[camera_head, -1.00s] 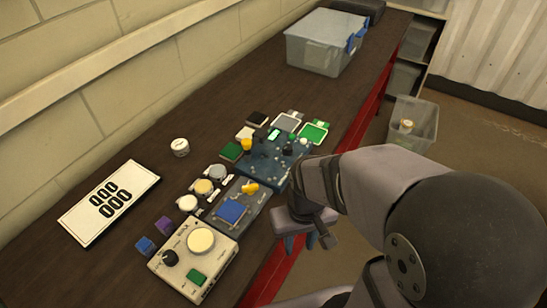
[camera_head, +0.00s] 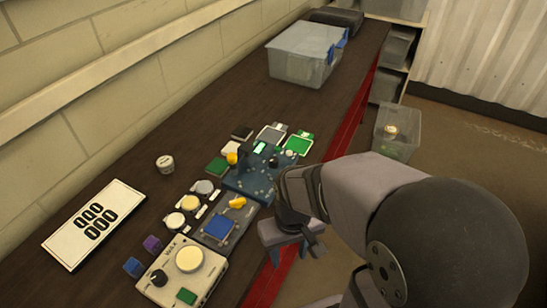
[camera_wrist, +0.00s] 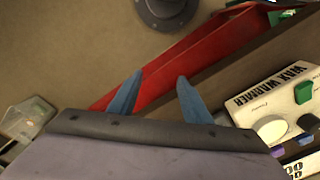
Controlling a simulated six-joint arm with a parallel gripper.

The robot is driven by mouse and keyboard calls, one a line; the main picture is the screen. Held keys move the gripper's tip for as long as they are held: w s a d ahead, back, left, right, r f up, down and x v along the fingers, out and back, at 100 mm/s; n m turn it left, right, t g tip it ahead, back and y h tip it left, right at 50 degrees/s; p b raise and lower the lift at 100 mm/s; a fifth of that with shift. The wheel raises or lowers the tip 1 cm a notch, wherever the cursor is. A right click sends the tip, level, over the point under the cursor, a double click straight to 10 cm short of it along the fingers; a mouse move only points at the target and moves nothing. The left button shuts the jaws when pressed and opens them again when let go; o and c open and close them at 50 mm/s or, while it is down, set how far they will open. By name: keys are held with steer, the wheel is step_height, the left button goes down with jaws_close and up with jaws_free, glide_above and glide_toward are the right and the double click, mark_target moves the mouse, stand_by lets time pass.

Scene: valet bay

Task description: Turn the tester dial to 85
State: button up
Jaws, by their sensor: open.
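A grey device with a blue square pad (camera_head: 219,227) lies on the bench, with a yellow knob (camera_head: 238,202) at its far end. I cannot tell for sure that it is the tester, and no dial figures are readable. Beside it is a cream box, marked wax warmer in the wrist view (camera_wrist: 278,92), with a black knob (camera_head: 158,278), a round cream disc (camera_head: 189,259) and a green button (camera_head: 186,296). My gripper (camera_head: 288,252) is open and empty, out past the bench's front edge, right of both devices. Its blue fingers (camera_wrist: 160,77) are apart in the wrist view.
A dark blue board (camera_head: 252,180) with small parts stands farther along. Round tins (camera_head: 190,203), blue and purple cubes (camera_head: 133,267) and a number card (camera_head: 93,224) lie near. A red rail (camera_head: 352,115) runs along the bench front. A clear bin (camera_head: 303,60) stands far back.

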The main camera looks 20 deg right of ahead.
steer(key=w+d+r+n+p, duration=0.1)
steer(key=w+r+n, duration=0.2)
steer(key=w, duration=0.5)
steer(key=w+d+r+n+p, duration=0.1)
steer(key=w+r+n, duration=0.25)
steer(key=w, duration=0.35)
step_height(320, 180, up, 3)
steer(key=n+p, duration=0.2)
steer(key=n, duration=0.7)
glide_above(274, 159)
steer(key=shift+s+a+t, duration=0.15)
steer(key=shift+s+t, duration=0.15)
steer(key=shift+s, duration=0.1)
steer(key=shift+w, duration=0.1)
steer(key=shift+f, duration=0.15)
steer(key=shift+w+f+p, duration=0.15)
steer(key=shift+f+p, duration=1.2)
steer(key=shift+f, duration=2.15)
steer(key=c, duration=1)
steer(key=shift+c, duration=0.2)
